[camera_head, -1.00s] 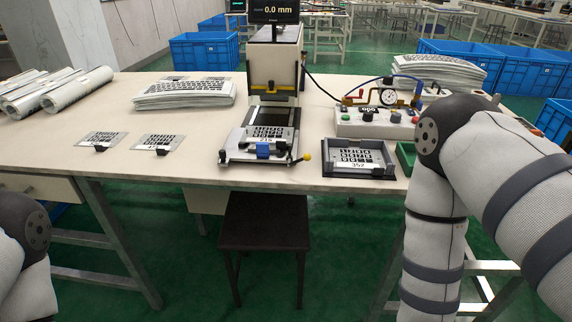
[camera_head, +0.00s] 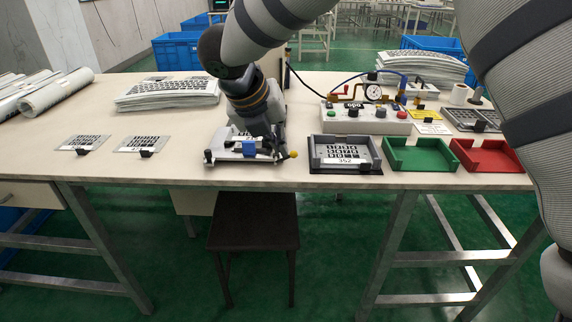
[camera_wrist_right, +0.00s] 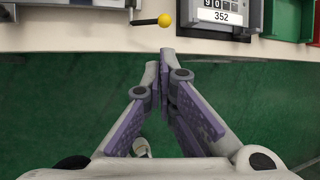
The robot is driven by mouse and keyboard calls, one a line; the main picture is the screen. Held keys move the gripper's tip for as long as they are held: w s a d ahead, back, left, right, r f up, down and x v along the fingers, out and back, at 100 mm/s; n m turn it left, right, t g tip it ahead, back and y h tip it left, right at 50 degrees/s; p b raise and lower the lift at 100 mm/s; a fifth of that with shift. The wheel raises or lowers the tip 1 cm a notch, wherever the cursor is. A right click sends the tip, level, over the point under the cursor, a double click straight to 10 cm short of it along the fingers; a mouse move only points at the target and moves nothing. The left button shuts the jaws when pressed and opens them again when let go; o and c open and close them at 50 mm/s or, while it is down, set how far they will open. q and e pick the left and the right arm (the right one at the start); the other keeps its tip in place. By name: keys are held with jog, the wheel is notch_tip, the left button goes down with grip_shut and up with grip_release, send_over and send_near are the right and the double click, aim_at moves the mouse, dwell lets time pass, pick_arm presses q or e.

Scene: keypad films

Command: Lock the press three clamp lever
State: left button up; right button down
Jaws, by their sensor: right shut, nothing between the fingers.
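The clamp lever with its yellow ball knob (camera_head: 293,154) sticks out at the right front of the press fixture (camera_head: 225,157), which has a blue block (camera_head: 249,148). The knob also shows in the right wrist view (camera_wrist_right: 166,19). My right arm comes down over the fixture and hides most of the press. My right gripper (camera_head: 268,138) is low over the fixture, its fingers mostly hidden in the head view. In the right wrist view its fingers (camera_wrist_right: 164,52) are closed together and empty, with the knob just beyond the tips, apart from them. My left gripper is out of view.
Right of the lever stand a dark tray (camera_head: 316,163) with a plate marked 352, a green tray (camera_head: 390,166) and a red tray (camera_head: 513,161). A control box (camera_head: 395,127) with a gauge is behind. Two film plates lie left, with clear table around them.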

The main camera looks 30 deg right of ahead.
jog(key=b+x, duration=0.1)
jog(key=x, duration=0.9)
jog(key=shift+s, duration=0.1)
jog(key=shift+d+f, duration=0.1)
jog(key=shift+d, duration=0.05)
